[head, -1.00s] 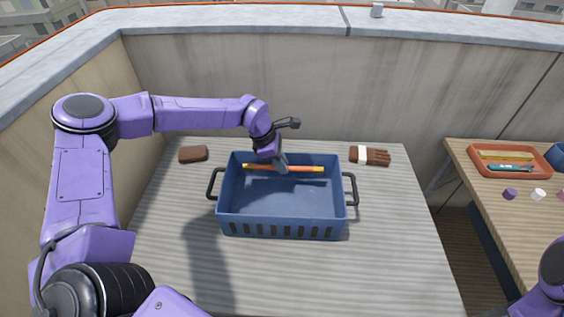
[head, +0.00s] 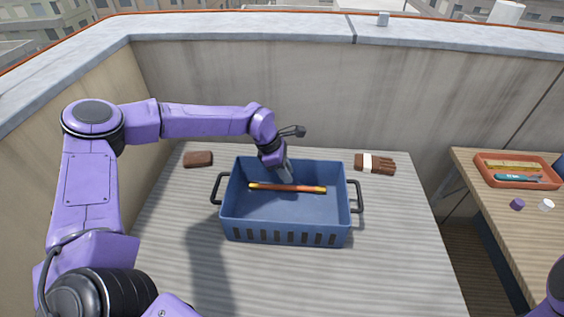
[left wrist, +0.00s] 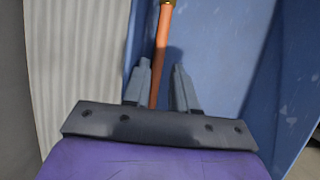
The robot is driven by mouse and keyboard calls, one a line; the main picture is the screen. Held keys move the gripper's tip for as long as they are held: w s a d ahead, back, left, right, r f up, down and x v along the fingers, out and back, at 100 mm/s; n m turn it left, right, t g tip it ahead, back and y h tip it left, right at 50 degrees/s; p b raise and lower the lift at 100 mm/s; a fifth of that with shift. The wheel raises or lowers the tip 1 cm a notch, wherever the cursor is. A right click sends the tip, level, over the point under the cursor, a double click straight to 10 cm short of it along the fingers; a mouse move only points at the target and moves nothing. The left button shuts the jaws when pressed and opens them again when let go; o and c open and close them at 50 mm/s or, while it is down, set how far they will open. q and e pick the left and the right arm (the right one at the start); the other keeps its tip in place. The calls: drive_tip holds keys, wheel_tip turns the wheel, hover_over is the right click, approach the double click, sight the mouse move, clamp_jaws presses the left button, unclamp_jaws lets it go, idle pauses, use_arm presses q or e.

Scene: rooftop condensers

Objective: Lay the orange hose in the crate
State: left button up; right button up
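The orange hose (head: 272,187), a straight rod with yellow bands near its ends, is inside the blue crate (head: 290,237), lying crosswise toward its far side and looking low, near the floor. My left gripper (head: 289,181) reaches down into the crate over the middle of the hose. In the left wrist view the hose (left wrist: 163,35) runs between and past the two fingertips (left wrist: 162,68). The fingers stand apart, with a gap showing beside the hose, so the gripper looks open. My right gripper is out of view.
The crate has dark side handles. A wooden bench at right bears an orange tray (head: 517,171) and small pieces. The table front is clear.

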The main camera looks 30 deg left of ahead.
use_arm(q)
drive_tip(key=b+v, duration=0.1)
drive_tip(key=v, duration=1.1)
drive_tip(key=shift+r, duration=0.4)
drive_tip(key=shift+w+d, duration=0.1)
drive_tip(key=shift+d, duration=0.05)
